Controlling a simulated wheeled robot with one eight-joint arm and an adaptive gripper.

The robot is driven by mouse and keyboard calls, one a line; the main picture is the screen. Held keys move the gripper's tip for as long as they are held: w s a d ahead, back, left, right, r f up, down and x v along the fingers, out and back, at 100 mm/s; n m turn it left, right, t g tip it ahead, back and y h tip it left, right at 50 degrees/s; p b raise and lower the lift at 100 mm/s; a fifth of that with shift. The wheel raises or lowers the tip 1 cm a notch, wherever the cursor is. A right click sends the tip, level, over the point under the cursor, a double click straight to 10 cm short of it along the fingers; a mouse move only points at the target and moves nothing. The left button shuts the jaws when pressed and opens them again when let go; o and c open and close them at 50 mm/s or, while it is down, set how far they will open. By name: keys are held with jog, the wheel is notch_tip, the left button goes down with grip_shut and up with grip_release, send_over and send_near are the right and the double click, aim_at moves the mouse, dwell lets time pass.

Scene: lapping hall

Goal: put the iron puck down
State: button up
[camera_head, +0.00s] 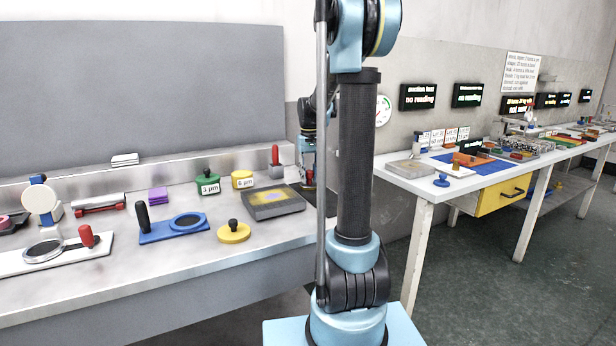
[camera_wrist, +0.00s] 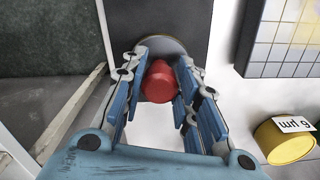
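The iron puck shows in the wrist view as a grey round disc (camera_wrist: 172,46) with a red knob (camera_wrist: 159,82) on it. My gripper (camera_wrist: 160,68) has one blue finger on each side of the knob, and both appear to press on it. The disc is over a dark panel (camera_wrist: 160,17); I cannot tell whether it touches it. In the head view my gripper (camera_head: 308,168) is at the right end of the grey bench, partly behind my arm, with a bit of red under it.
A grey plate with a gridded top (camera_head: 273,204) lies left of the gripper. A yellow tin (camera_head: 243,180), a green tin (camera_head: 208,184) and a red-handled block (camera_head: 276,158) are nearby. A yellow knobbed disc (camera_head: 234,233) lies nearer. A white table (camera_head: 435,184) stands to the right.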

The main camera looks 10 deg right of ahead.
aim_at(309, 171)
jog(key=shift+o, duration=0.9)
jog(key=shift+r, duration=0.1)
notch_tip(309, 171, up, 12)
